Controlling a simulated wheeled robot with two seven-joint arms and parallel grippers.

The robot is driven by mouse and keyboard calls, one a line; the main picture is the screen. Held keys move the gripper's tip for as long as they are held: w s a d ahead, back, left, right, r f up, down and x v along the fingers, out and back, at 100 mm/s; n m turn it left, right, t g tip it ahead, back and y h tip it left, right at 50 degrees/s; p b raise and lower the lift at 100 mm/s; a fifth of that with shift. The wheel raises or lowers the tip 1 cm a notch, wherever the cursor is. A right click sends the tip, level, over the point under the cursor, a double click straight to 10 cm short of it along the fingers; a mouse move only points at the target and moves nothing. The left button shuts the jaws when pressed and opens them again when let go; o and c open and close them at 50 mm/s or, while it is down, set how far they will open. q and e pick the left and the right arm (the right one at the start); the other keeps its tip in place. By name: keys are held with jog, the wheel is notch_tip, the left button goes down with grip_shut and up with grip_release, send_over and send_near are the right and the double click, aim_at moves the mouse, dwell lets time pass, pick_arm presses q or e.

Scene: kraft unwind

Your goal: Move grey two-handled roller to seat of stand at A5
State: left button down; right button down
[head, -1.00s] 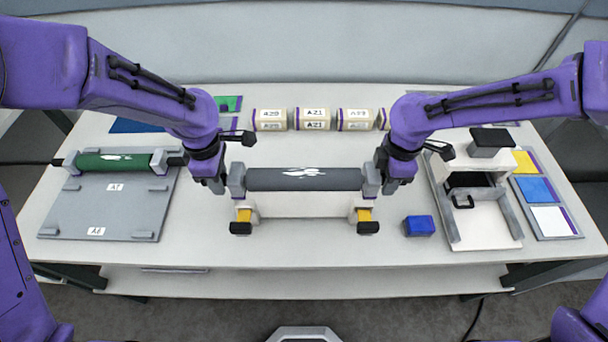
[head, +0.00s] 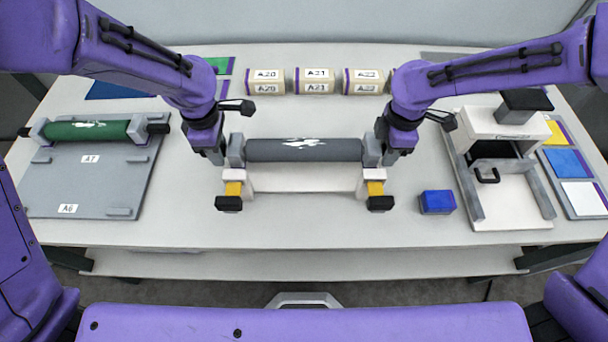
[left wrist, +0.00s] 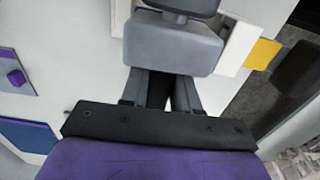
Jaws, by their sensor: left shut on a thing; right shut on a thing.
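The grey two-handled roller (head: 305,150) lies level across the middle of the head view, with a grey block at each end. My left gripper (head: 221,158) is shut on its left end, and my right gripper (head: 388,153) is shut on its right end. A white stand (head: 305,180) with yellow pads and black tips on its two arms is directly below and in front of the roller. I cannot tell whether the roller touches it. No A5 label is readable. In the left wrist view, the left gripper's fingers (left wrist: 163,92) meet the grey end block (left wrist: 172,45).
A green roller (head: 88,130) rests on a grey board (head: 110,180) labelled A6 and A7 at left. Labelled blocks (head: 314,81) stand behind the grey roller. A blue box (head: 437,202) and a white press-like fixture (head: 503,128) are at right. The front table strip is clear.

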pick_arm(q)
jog(key=shift+w, duration=0.1)
pick_arm(e)
jog(key=shift+w, duration=0.15)
pick_arm(q)
jog(key=shift+f, duration=0.1)
pick_arm(e)
jog(key=shift+f, duration=0.1)
